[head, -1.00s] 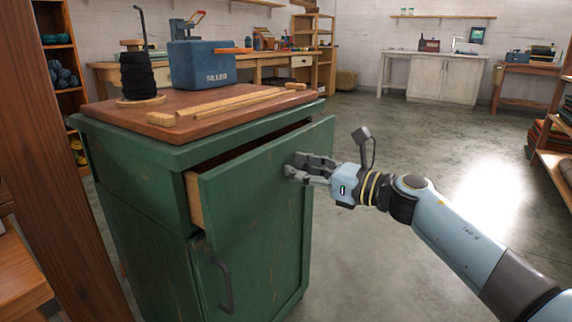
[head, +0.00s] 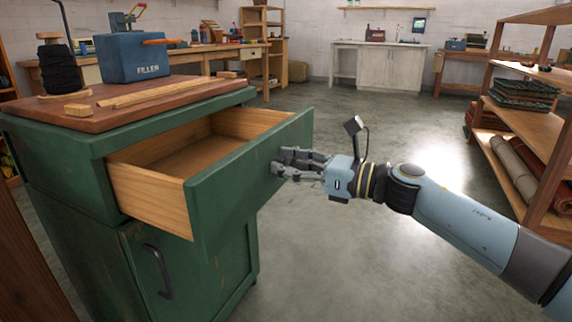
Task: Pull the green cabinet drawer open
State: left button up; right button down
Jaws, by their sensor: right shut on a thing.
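The green cabinet (head: 75,235) stands at the left in the head view. Its top drawer (head: 225,185) is pulled well out, and its wooden side and bare inside floor show. My right gripper (head: 283,163) is at the right part of the drawer's green front, with its fingers shut on the drawer's handle. The handle itself is hidden by the fingers. A dark handle (head: 158,270) is on the cabinet door below the drawer. My left gripper is not in view.
On the wooden cabinet top (head: 150,95) are a blue box (head: 130,60), a dark spool (head: 57,68) and wooden strips. Shelves with rolls and folded cloth (head: 520,95) stand at the right. The concrete floor (head: 370,250) between is clear.

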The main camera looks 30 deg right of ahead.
jog(key=c, duration=0.9)
grip_release()
jog(key=v, duration=1.2)
